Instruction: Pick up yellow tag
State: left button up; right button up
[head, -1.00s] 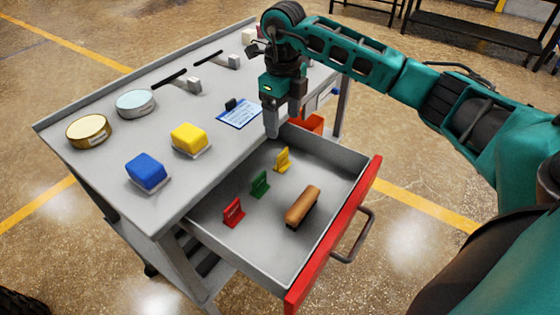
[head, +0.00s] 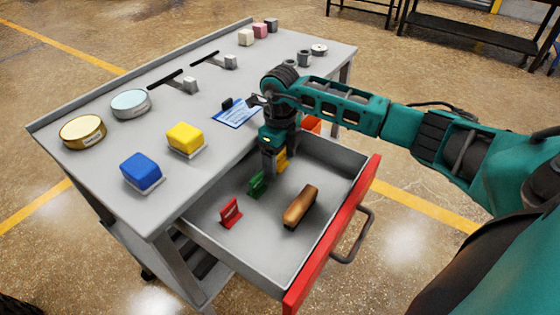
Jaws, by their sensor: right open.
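The yellow tag (head: 281,158) stands in the open drawer (head: 335,158), near its back. My right gripper (head: 274,165) points down into the drawer right at the yellow tag and is open. Its fingers partly cover the tag, so I cannot tell whether the tag is between them. A green tag (head: 257,183) and a red tag (head: 231,213) stand in a row toward the left of the drawer. My left gripper is not in view.
A brown-handled brush-like item (head: 300,206) lies in the drawer near the red front (head: 340,225). The grey worktop (head: 205,100) holds a yellow block (head: 185,137), a blue block (head: 141,172), two round tins and a blue-white card (head: 235,113). An orange item sits behind the drawer.

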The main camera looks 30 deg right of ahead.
jog(key=shift+c, duration=0.4)
jog(key=shift+r, duration=0.1)
jog(key=c, duration=1)
